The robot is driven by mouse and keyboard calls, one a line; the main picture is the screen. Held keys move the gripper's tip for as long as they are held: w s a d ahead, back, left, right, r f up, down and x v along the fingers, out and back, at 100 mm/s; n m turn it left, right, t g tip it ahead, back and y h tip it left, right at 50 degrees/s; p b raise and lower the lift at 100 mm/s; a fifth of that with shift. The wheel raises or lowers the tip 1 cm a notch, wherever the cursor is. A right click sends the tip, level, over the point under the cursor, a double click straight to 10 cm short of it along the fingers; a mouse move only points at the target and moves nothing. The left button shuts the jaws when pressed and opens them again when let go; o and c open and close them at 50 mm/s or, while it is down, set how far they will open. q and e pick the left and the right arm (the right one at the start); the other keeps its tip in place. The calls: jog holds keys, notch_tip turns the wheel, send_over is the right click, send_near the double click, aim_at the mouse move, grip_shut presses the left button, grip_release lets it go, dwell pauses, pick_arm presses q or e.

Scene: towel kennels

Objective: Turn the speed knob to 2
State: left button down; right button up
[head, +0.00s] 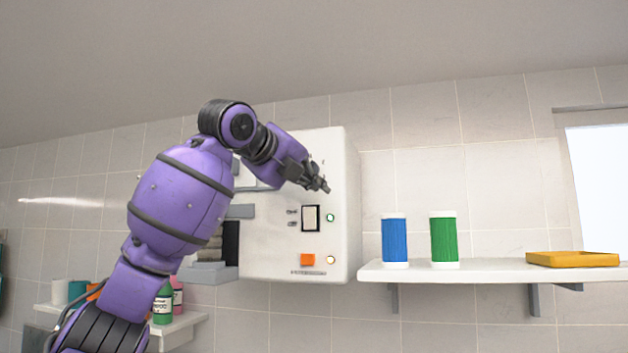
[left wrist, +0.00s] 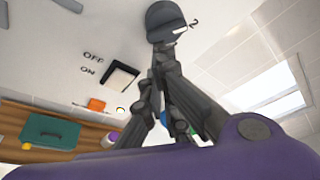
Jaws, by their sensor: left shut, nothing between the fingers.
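The white control box (head: 348,200) is on the tiled wall. Its dark round speed knob (left wrist: 164,20) shows at the top of the left wrist view, with a white mark on its right side, close to a printed 2 (left wrist: 194,23). In the head view the gripper hides the knob. My left gripper (head: 322,185) is shut and empty at the upper part of the box's front. In the left wrist view its fingertips (left wrist: 160,56) are right by the knob's lower edge; I cannot tell whether they touch it.
Below the knob are a rocker switch (head: 310,218) marked OFF and ON, a green lamp (head: 330,217) and an orange button (head: 307,259). A white shelf (head: 475,271) to the right holds blue (head: 395,240) and green (head: 443,239) ribbed cylinders and a yellow tray (head: 572,260).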

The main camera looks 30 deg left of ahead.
pick_arm(q)
jog(key=shift+s+a+f+m+g+y, duration=0.2)
jog(key=shift+a+m+g+y, duration=0.25)
jog(key=shift+m, duration=0.45)
jog(key=shift+a, duration=0.25)
jog(key=shift+h, duration=0.25)
